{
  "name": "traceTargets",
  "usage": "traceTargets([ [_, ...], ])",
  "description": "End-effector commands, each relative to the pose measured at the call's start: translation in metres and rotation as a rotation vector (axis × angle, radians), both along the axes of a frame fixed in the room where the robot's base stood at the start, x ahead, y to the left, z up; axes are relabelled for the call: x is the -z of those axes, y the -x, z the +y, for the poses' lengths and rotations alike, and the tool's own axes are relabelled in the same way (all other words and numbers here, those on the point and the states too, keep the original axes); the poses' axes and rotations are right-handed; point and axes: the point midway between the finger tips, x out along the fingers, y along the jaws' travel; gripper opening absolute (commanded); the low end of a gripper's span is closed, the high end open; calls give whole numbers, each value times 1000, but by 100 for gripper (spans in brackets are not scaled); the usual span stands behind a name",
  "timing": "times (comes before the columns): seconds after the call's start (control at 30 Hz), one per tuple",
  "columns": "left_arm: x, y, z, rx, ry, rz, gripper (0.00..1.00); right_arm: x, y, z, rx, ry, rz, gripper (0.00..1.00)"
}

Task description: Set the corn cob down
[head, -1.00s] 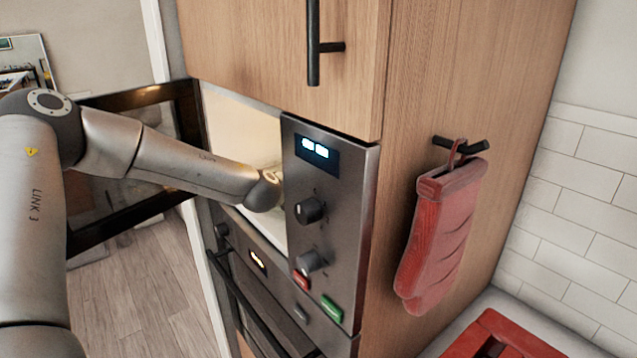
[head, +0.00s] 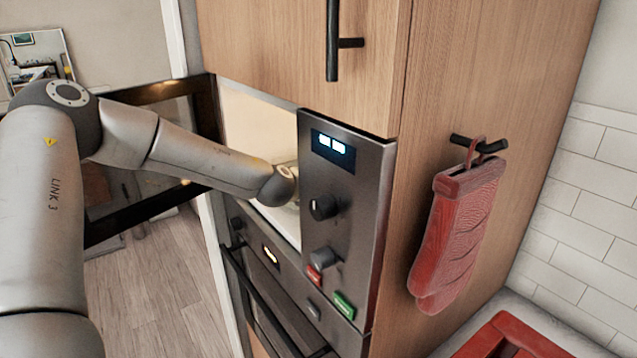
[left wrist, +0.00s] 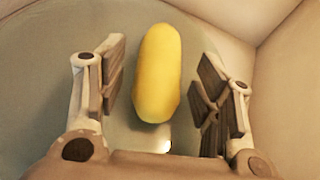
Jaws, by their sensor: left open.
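The yellow corn cob (left wrist: 158,75) lies on a round, pale, glassy plate (left wrist: 60,38) inside the microwave, in the left wrist view. My left gripper (left wrist: 160,95) is open, with one finger on each side of the cob and a gap on both sides. In the head view my left arm reaches into the open microwave (head: 347,190); the gripper and the cob are hidden there behind its control panel. My right gripper is not in view.
The microwave door (head: 140,220) stands open at the left, beside my arm. An oven (head: 270,290) is below. A red oven mitt (head: 458,235) hangs from a hook on the cabinet side. A red object (head: 510,338) shows at the bottom right.

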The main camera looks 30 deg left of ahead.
Motion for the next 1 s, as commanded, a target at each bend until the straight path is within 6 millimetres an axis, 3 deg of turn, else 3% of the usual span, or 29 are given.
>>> traceTargets([
  [0.7, -35, 84, 0, 0, 2, -3, 60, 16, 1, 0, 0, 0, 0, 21],
  [1.0, -43, 104, 0, 1, 0, 0, 60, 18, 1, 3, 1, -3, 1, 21],
])
